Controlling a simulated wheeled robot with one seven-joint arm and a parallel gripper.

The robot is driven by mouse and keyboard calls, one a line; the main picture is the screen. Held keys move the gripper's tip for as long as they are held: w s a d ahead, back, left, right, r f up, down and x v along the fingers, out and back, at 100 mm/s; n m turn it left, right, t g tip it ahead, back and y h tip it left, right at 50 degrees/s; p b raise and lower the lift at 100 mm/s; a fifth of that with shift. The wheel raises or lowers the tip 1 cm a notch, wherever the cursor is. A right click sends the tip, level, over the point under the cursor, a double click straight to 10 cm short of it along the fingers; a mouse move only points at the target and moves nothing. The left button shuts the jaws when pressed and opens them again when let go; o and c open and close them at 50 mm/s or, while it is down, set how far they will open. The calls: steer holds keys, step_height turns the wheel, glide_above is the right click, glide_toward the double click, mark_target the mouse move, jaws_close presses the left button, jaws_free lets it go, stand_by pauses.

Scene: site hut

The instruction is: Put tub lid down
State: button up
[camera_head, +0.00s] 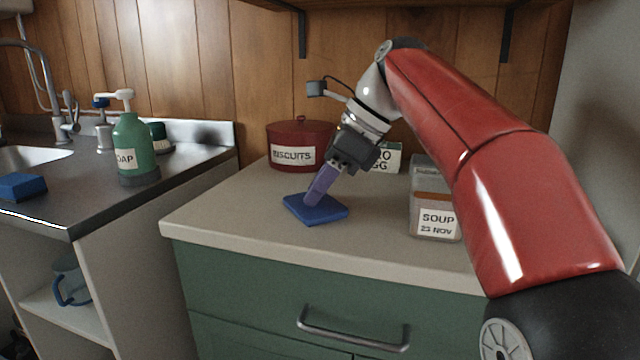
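The blue square lid (326,212) is flat or nearly flat at the worktop, left of the soup tub. My gripper (312,202) points down and left, with its purple fingertips at the top of the lid. The fingers overlap in this view, so I cannot tell whether they are shut on the lid or only touch it. I also cannot tell whether the lid rests fully on the worktop. A clear tub (435,205) labelled "SOUP 23 NOV" stands at the right, with no blue lid on it.
A dark red biscuits tin (300,140) and a white labelled box (388,158) stand behind my gripper. The pale worktop (240,215) is clear at the left and front. Left are a green soap bottle (137,150), a blue sponge (22,186) and a sink (30,156).

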steer(key=shift+o, duration=1.3)
steer(key=shift+r, duration=0.15)
steer(key=p+v, duration=0.5)
steer(key=v, duration=0.7)
